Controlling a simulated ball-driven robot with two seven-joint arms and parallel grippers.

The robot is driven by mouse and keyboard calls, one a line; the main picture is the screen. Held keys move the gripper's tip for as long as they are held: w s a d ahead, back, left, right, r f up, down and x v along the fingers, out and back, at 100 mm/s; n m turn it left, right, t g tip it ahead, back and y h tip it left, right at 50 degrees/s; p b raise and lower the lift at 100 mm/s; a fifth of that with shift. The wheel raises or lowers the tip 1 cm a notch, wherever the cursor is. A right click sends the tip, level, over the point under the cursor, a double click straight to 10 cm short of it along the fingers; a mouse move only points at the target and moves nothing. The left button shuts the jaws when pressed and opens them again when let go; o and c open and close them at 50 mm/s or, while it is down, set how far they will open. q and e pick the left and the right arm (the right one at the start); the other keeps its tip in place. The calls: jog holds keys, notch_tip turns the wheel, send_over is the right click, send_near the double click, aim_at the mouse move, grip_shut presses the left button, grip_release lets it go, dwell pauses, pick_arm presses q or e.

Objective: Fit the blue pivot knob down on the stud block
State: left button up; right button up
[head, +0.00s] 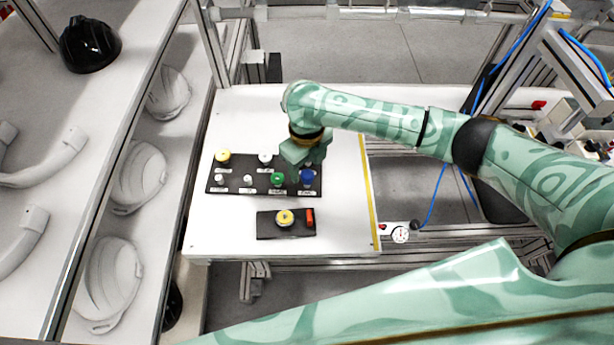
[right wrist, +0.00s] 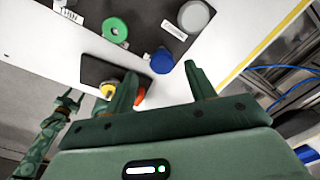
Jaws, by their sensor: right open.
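The blue pivot knob (head: 307,177) stands at the front right corner of a dark labelled board (head: 235,170). The stud block (head: 265,226) is a dark plate nearer the table's front edge, with a yellow round part (head: 285,218) and a red piece (head: 310,217) on it. My right gripper (right wrist: 160,70) is open and empty. In the right wrist view the blue knob (right wrist: 162,61) shows between its fingertips, without clear contact. In the head view the right gripper (head: 305,152) is over the board's right end, its fingertips hidden. My left gripper (right wrist: 70,98) shows small in the wrist view, its jaws unclear.
A green knob (head: 277,180) stands just left of the blue one. A yellow knob (head: 222,157), a white knob (head: 265,157) and a grey knob (right wrist: 194,15) are also on the board. White table (head: 215,230) lies bare around the block. Helmet shells (head: 138,178) stand left.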

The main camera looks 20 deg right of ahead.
aim_at(307, 174)
notch_tip(307, 174, down, 4)
jog(key=shift+w+d+f+b, duration=0.1)
jog(key=shift+d+b, duration=0.05)
jog(key=shift+b, duration=0.5)
jog(key=shift+r, duration=0.2)
jog(key=c, duration=1)
